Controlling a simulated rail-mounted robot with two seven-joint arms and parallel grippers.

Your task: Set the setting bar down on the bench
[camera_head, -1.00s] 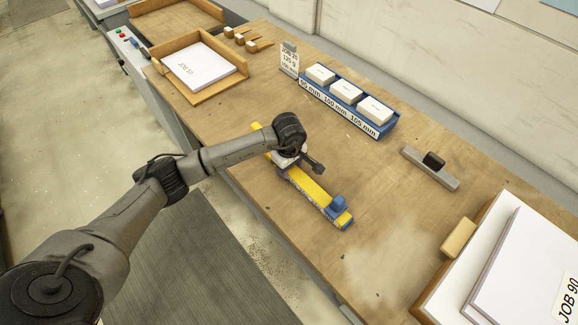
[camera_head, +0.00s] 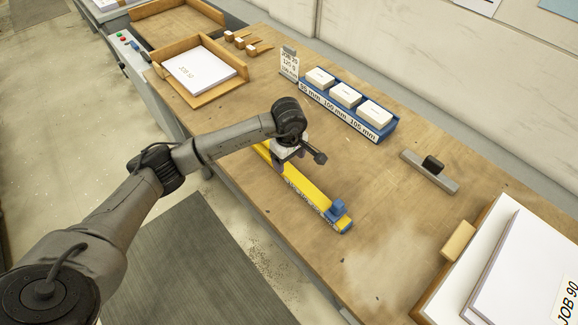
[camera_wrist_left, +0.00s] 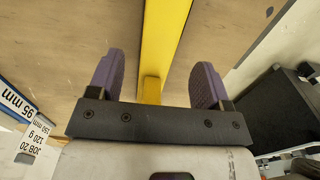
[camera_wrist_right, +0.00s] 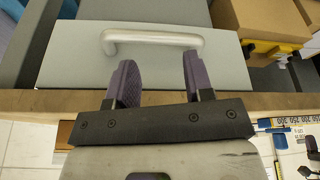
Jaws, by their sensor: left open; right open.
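The setting bar, a long yellow bar (camera_head: 305,187) with a blue block (camera_head: 338,209) at its near end, lies flat on the wooden bench (camera_head: 230,130), near its front edge. My left gripper (camera_head: 288,160) is open just above the bar's far part and hides some of it. In the left wrist view the yellow bar (camera_wrist_left: 165,40) runs between the two spread purple fingers (camera_wrist_left: 156,78), with nothing gripped. My right gripper (camera_wrist_right: 158,75) is open and empty in its wrist view, before a grey drawer front with a handle (camera_wrist_right: 150,38). It is out of the head view.
A blue tray (camera_head: 385,132) with white blocks stands at the back of the bench. A grey bar with a black knob (camera_head: 432,163) lies to the right. A wooden paper tray (camera_head: 195,98) stands at the left and a paper stack (camera_head: 520,265) at the near right. Bench between is clear.

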